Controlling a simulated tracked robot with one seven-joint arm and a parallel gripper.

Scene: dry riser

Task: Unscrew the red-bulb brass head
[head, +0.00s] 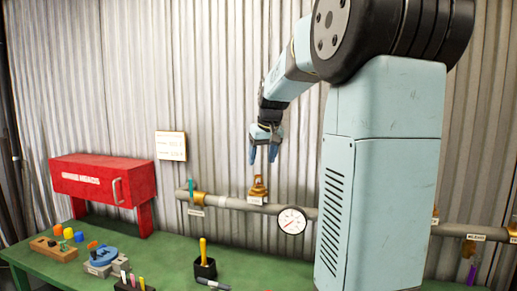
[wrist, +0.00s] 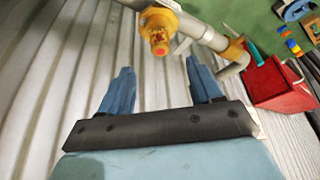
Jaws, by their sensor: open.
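The red-bulb brass head (wrist: 158,37) shows in the wrist view, on the grey pipe, with a red spot at its tip. In the head view the brass head (head: 258,188) stands upright on the pipe along the wall, above a small label. My gripper (head: 263,160) is open and empty, its blue fingers pointing down above the brass head and apart from it. In the wrist view my gripper (wrist: 160,78) has its two fingers spread, with the head beyond the tips, roughly between them.
A pressure gauge (head: 292,220) hangs on the pipe (head: 232,203) right of the head. A teal-handled brass valve (head: 199,197) is at the left. A red box (head: 100,182) and a black holder (head: 205,268) stand on the green bench (head: 170,250). Corrugated wall lies close behind.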

